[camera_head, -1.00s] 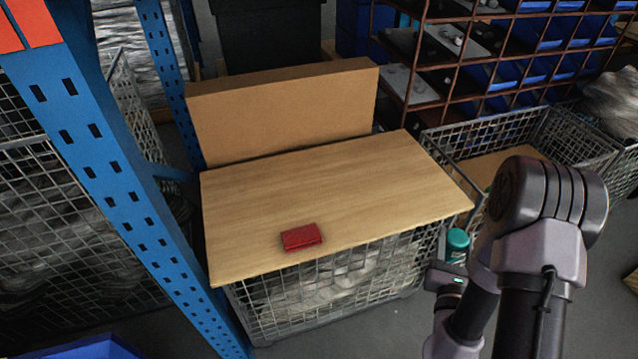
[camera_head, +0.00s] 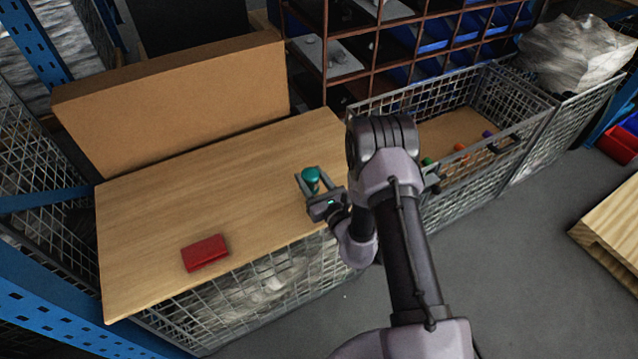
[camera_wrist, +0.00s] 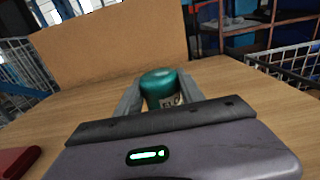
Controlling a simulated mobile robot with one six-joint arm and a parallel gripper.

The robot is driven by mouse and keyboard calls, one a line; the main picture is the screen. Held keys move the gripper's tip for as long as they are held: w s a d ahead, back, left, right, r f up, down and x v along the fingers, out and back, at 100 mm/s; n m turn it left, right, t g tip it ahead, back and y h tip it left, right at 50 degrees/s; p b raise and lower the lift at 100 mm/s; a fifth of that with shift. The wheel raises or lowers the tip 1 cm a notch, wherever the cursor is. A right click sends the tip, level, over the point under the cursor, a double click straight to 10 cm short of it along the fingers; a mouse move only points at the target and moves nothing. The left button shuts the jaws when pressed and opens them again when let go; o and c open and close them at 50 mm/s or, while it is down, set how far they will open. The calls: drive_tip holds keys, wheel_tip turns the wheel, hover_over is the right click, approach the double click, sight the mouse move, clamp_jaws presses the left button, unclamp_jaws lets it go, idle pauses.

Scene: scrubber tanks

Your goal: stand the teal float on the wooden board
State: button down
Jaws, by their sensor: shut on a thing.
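The teal float (camera_head: 311,176) is a small rounded piece with a teal top; in the wrist view (camera_wrist: 160,84) a pale, marked band shows below its top. My gripper (camera_head: 312,180) is shut on it, one finger on each side. The float looks upright, over the right part of the wooden board (camera_head: 200,200). I cannot tell whether its base touches the board, as my gripper hides its lower part. The board also fills much of the wrist view (camera_wrist: 75,115).
A red box (camera_head: 205,253) lies near the board's front edge, left of my gripper. A brown panel (camera_head: 175,100) stands along the back. A wire basket (camera_head: 470,150) with several small coloured pieces is to the right. The board's middle is clear.

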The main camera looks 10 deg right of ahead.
drive_tip(key=d, duration=0.1)
drive_tip(key=w+d, duration=0.2)
drive_tip(key=shift+w+d+f+b, duration=0.1)
drive_tip(key=shift+d+f+b, duration=0.2)
drive_tip(key=shift+d+b, duration=0.1)
drive_tip(key=shift+w+d+f, duration=0.2)
drive_tip(key=shift+f+b, duration=1.15)
drive_tip(key=shift+f, duration=0.55)
drive_tip(key=c, duration=0.7)
unclamp_jaws()
